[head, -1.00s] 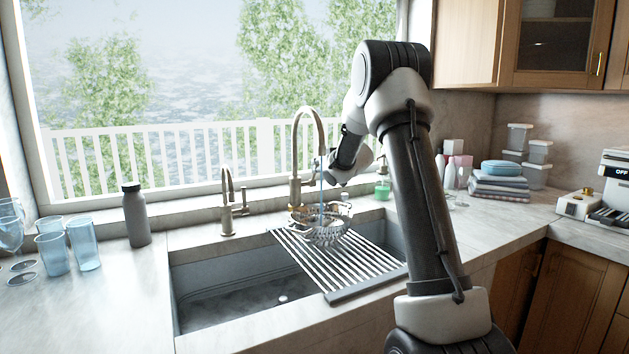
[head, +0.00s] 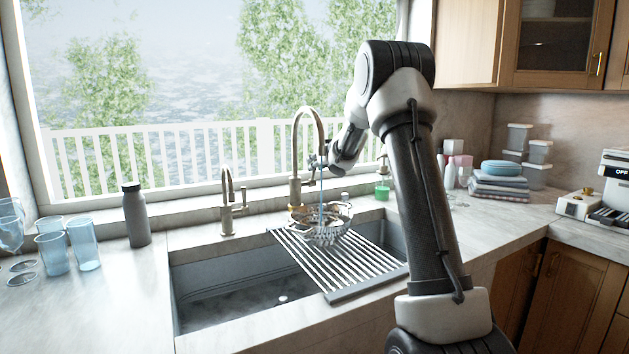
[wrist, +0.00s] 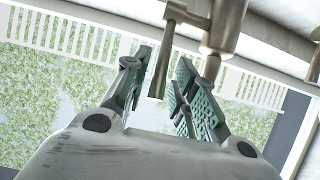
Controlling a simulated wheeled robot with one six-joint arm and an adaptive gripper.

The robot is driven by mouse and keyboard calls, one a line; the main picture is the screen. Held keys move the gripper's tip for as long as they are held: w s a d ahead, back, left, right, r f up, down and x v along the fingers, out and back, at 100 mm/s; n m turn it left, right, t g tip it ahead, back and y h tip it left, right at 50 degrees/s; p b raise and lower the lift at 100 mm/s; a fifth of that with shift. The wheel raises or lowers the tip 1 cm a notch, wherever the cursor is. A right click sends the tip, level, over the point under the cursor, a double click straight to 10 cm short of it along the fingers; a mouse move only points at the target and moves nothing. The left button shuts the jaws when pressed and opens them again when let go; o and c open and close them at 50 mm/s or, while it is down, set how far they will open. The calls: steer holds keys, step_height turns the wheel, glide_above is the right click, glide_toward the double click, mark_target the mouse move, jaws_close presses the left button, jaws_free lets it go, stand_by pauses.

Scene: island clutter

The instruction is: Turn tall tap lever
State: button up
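The tall tap (head: 295,160) stands behind the sink with a high curved spout, and a thin blue stream falls from it. In the wrist view, which looks upside down, its thick metal body (wrist: 224,28) is at the top. Its slim lever (wrist: 164,50) reaches into the space between my fingers. My gripper (wrist: 160,88) is open, with one green-padded finger on each side of the lever. I see a gap on the left; contact on the right is unclear. In the head view my gripper (head: 318,160) is beside the tap, and the lever is hard to make out.
A metal colander (head: 325,232) sits on a slatted rack (head: 350,268) across the sink (head: 235,300), under the stream. A shorter tap (head: 228,205) stands to the left. A green soap bottle (head: 383,185) stands right, behind my arm. Blue glasses (head: 84,245) and a grey bottle (head: 136,218) are left.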

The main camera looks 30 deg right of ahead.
steer(key=shift+f, duration=0.1)
steer(key=shift+s+d+f+t, duration=0.1)
steer(key=shift+s+f+t, duration=0.4)
steer(key=shift+s+t, duration=0.5)
steer(key=shift+s+f+t, duration=0.5)
steer(key=shift+s+t, duration=0.05)
steer(key=shift+t, duration=0.75)
steer(key=shift+f, duration=0.1)
steer(key=shift+s+f+t, duration=0.35)
steer(key=shift+f+t, duration=0.05)
steer(key=shift+t, duration=0.3)
